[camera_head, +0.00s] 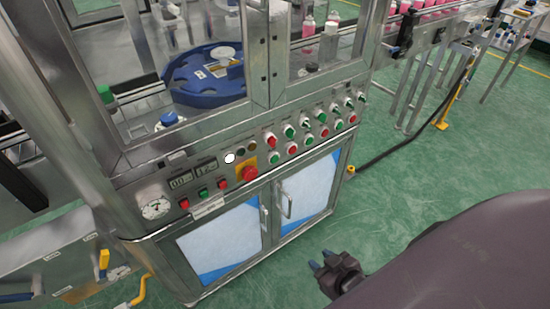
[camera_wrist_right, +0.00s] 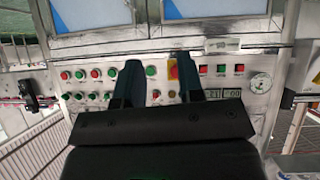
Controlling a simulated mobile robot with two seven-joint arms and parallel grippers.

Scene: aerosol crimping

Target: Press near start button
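The control panel (camera_head: 215,178) of a metal machine carries the buttons. A green button (camera_head: 203,194) sits between two red ones, below digital displays (camera_head: 205,169). A yellow-backed red emergency button (camera_head: 247,171) is to their right; two rows of red and green buttons (camera_head: 308,140) continue further right. I cannot tell which is the near start button. My right gripper (camera_head: 321,262) is in front of the cabinet, apart from the panel. In the right wrist view my right gripper (camera_wrist_right: 158,66) is open and empty, its fingers partly hiding the inverted panel. My left gripper is not in view.
A round gauge (camera_head: 155,208) is at the panel's left end. Cabinet doors (camera_head: 222,237) with handles (camera_head: 285,200) are below. Inside the glazed housing are a blue turntable (camera_head: 205,88) and bottles. Green floor (camera_head: 400,180) is clear right of the machine, except for a black cable.

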